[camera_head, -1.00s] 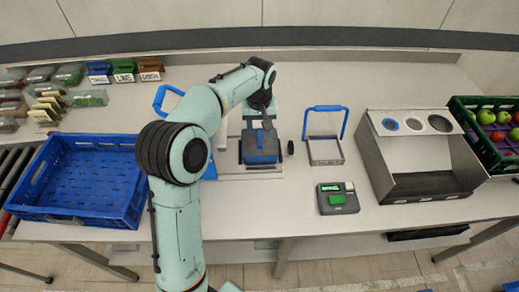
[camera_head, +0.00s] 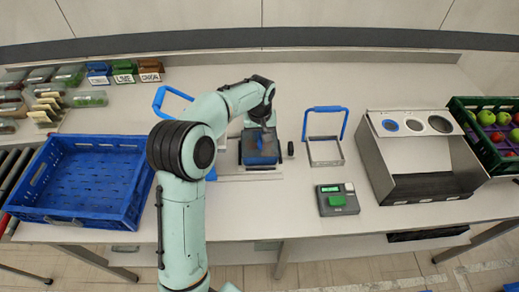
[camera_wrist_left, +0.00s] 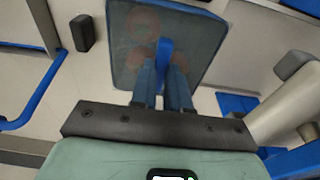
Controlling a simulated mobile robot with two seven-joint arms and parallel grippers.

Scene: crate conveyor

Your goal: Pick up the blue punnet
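The blue punnet (camera_head: 258,148) sits on a station on the table, below my left gripper (camera_head: 265,132). In the left wrist view the punnet (camera_wrist_left: 135,65) has a clear film top with blurred reddish contents showing through. A narrow blue strip stands up at its middle. The two fingers of my left gripper (camera_wrist_left: 164,75) are close together, one on each side of this strip. I cannot tell whether they press on it. The arm and hand hide part of the punnet in the head view. My right gripper is not in view.
A blue crate (camera_head: 48,213) is at the left. A scale with a green display (camera_head: 337,199), a blue-handled frame (camera_head: 326,109), a grey bin with round holes (camera_head: 395,165) and a green crate of fruit (camera_head: 470,145) are to the right. The front middle of the table is clear.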

